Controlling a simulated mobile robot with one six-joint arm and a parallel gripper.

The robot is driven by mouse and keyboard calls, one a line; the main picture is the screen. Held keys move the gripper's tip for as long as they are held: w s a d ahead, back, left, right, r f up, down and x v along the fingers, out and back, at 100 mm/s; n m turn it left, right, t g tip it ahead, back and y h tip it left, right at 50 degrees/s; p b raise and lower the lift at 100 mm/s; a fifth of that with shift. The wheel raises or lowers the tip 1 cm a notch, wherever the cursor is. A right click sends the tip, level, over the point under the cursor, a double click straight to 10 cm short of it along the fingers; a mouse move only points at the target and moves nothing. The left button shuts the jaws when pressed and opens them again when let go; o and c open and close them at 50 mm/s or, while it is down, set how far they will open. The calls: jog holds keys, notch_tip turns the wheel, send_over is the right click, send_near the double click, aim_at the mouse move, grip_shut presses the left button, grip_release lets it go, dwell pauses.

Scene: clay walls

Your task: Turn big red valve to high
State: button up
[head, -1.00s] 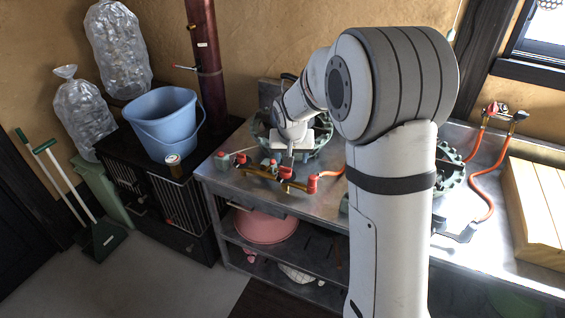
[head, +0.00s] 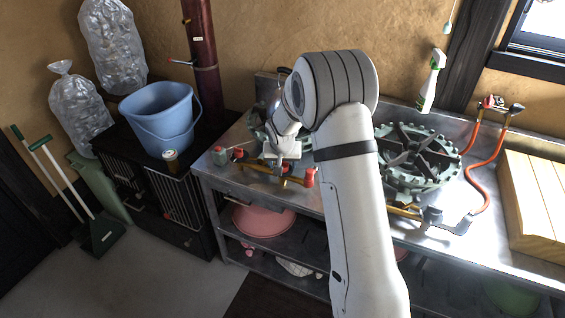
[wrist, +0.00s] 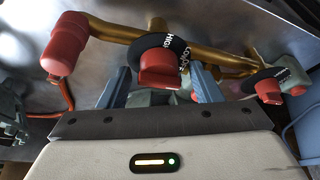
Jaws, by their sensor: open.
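The big red valve (wrist: 160,68) shows in the wrist view as a red knob on a black dial with HIGH and LOW lettering, mounted on a brass pipe (wrist: 115,32). My gripper (wrist: 160,75) is open, with one blue-grey finger on each side of the knob. I cannot tell whether either finger touches it. A smaller red knob (wrist: 268,90) with its own black dial is at the right. In the head view my gripper (head: 281,160) is over the brass pipework at the metal counter's front, and the valve is largely hidden there.
A red pipe end (wrist: 66,48) is close left of the valve. Burners (head: 415,157) stand on the metal counter (head: 470,235). A spray bottle (head: 432,80), a red hose (head: 485,170) and wooden boards (head: 535,205) are at the right. A blue bucket (head: 160,110) is at the left.

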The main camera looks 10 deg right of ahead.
jog(key=c, duration=0.9)
